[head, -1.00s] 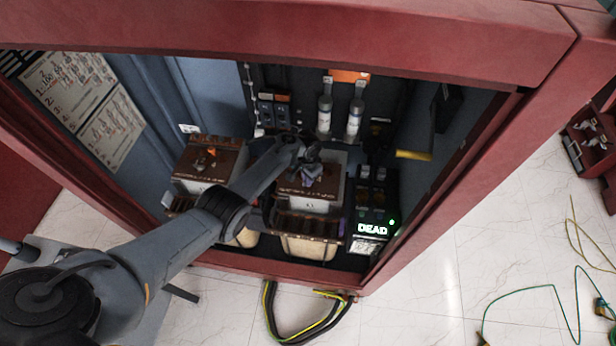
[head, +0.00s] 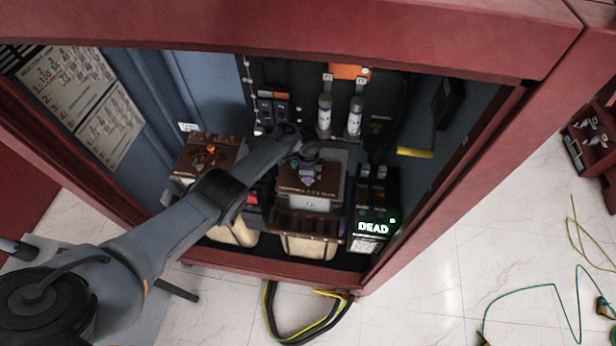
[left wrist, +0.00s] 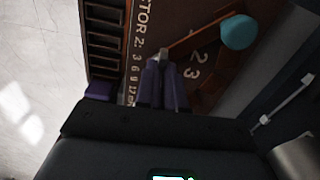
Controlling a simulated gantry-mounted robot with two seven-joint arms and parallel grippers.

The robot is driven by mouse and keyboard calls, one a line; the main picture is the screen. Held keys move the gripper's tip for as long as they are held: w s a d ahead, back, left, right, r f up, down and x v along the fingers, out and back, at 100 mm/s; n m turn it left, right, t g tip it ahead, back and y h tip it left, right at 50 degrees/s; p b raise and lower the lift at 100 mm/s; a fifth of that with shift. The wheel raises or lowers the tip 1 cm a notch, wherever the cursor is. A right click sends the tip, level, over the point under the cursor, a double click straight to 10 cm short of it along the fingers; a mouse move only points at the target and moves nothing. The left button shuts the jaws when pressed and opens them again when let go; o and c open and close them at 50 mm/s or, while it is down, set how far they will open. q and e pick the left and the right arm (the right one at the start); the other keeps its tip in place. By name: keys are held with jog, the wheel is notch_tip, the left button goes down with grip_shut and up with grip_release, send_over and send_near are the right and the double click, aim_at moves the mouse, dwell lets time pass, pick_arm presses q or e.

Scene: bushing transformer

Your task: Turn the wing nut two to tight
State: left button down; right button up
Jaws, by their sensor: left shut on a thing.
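The brown-topped transformer unit (head: 322,190), the right one of two, stands in the red cabinet. My left gripper (head: 306,174) points down onto its top. In the left wrist view, the purple fingers of my left gripper (left wrist: 156,82) are shut on a small grey metal piece, apparently the wing nut (left wrist: 166,62). The fingers hide most of it. An orange-brown pointer strip (left wrist: 200,36) runs from there past printed numbers on the brown top. A teal round knob (left wrist: 238,32) is beside the strip's far end. My right gripper is not in view.
A similar brown-topped unit (head: 205,157) stands to the left. A black box (head: 372,225) reading "DEAD" stands to the right. Two grey-white cylinders (head: 325,115) are behind. The red cabinet frame (head: 300,52) surrounds the opening. Cables (head: 300,325) hang out below.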

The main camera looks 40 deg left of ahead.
pick_arm(q)
jog(key=shift+s+a+f+m, duration=0.15)
jog(key=shift+s+f+m, duration=0.15)
jog(key=shift+f, duration=0.1)
jog(key=c, duration=1.3)
grip_release()
jog(key=shift+w, duration=0.1)
jog(key=shift+o, duration=0.3)
jog(key=shift+w+r, duration=0.15)
jog(key=shift+w, duration=0.05)
jog(key=shift+s, duration=0.2)
jog(key=shift+w+r, duration=0.2)
notch_tip(320, 180, up, 11)
jog(key=p, duration=0.4)
jog(key=shift+f+p, duration=0.15)
jog(key=shift+p, duration=0.15)
